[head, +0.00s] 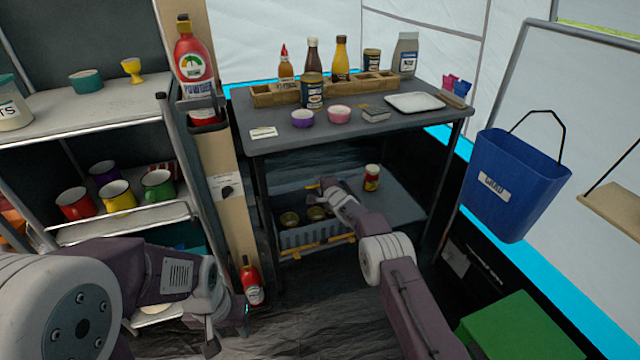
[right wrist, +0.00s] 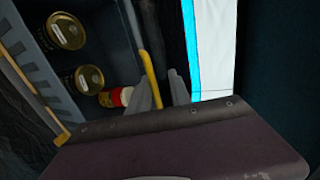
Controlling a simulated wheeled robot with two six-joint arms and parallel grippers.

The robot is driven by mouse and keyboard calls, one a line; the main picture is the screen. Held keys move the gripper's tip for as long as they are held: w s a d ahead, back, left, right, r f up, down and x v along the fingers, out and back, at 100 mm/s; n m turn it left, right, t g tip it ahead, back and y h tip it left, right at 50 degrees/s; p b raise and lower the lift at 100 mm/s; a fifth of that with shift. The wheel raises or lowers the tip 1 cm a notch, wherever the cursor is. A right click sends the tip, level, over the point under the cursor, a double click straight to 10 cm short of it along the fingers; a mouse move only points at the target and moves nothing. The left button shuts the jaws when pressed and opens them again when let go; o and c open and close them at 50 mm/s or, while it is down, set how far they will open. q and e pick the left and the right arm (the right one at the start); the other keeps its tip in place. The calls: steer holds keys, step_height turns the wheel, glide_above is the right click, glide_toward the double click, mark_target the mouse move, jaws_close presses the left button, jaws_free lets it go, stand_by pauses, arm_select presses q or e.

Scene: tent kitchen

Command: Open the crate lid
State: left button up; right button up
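A grey crate (head: 318,236) with yellow bars stands on the lower shelf of the dark table. Its top is open to view, and gold-lidded cans (head: 290,219) show inside. In the right wrist view, the crate (right wrist: 40,75) and its cans (right wrist: 67,30) lie to the left, and a yellow bar (right wrist: 150,78) runs near the fingers. My left gripper (head: 226,326) hangs low at the left, away from the crate.
The tabletop (head: 370,135) above holds bottles, bowls and a tray. A blue bin (head: 510,185) and a green box (head: 520,335) are at the right.

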steer(key=shift+s+f, duration=0.1)
steer(key=shift+f, duration=0.15)
steer(key=p+v, duration=0.5)
steer(key=v, duration=0.4)
steer(key=shift+r+p, duration=0.25)
steer(key=shift+p, duration=0.15)
steer(key=shift+c, duration=0.3)
